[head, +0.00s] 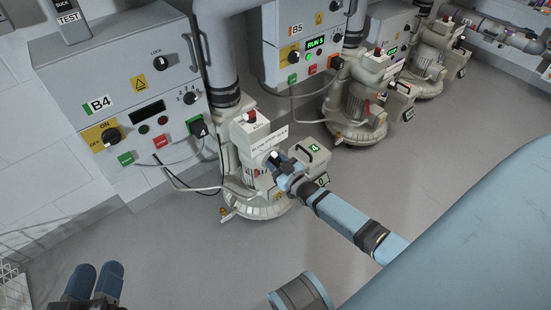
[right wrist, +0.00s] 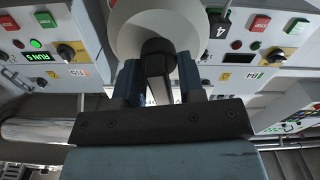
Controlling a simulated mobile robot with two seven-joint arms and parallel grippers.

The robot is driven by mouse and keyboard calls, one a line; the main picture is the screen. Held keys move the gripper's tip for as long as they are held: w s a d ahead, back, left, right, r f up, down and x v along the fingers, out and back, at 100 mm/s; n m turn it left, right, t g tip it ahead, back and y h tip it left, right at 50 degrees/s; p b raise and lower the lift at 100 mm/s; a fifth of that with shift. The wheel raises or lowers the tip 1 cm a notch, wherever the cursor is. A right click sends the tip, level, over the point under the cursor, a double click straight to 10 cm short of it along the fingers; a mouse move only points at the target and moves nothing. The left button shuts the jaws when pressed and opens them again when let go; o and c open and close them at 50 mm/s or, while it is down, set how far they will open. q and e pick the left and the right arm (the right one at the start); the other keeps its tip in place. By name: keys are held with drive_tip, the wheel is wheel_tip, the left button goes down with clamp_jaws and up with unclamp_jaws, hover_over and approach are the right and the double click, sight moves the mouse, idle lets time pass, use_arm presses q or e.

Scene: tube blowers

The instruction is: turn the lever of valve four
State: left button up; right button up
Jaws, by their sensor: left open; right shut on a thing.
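In the head view, the valve four blower (head: 252,205) stands on the floor below panel B4, with a white label plate (head: 268,137) on its upper part. My right gripper (head: 277,160) is at the front of this unit, just below the plate. In the right wrist view, my right gripper (right wrist: 158,82) is shut on a dark lever (right wrist: 157,64), which runs from a black hub in front of a pale round body (right wrist: 150,20). The fingers hide much of the lever in the head view. My left gripper (head: 95,283) is open and empty at the lower left, far from the blower.
Panel B5 (head: 300,40) and further blowers (head: 355,115) stand to the right. The grey floor (head: 160,250) in front is mostly clear.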

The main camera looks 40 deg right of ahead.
use_arm(q)
drive_tip(key=shift+r+t+p, duration=0.4)
drive_tip(key=shift+r, duration=0.6)
use_arm(e)
drive_tip(key=shift+d+m, duration=0.1)
drive_tip(key=shift+m, duration=0.9)
drive_tip(key=o, duration=0.6)
use_arm(q)
drive_tip(key=shift+r, duration=0.1)
use_arm(e)
drive_tip(key=shift+s, duration=0.1)
use_arm(q)
drive_tip(key=r+p, duration=0.1)
drive_tip(key=r, duration=0.1)
drive_tip(key=r+t+p, duration=0.1)
drive_tip(key=p, duration=0.1)
drive_tip(key=r+t+p, duration=0.1)
drive_tip(key=r, duration=0.1)
drive_tip(key=shift+s+a+r+n, duration=0.2)
drive_tip(key=shift+a+r+n, duration=0.1)
drive_tip(key=shift+a, duration=0.1)
use_arm(e)
drive_tip(key=s, duration=0.9)
drive_tip(key=s+d, duration=0.1)
drive_tip(key=s, duration=0.3)
drive_tip(key=shift+s, duration=0.35)
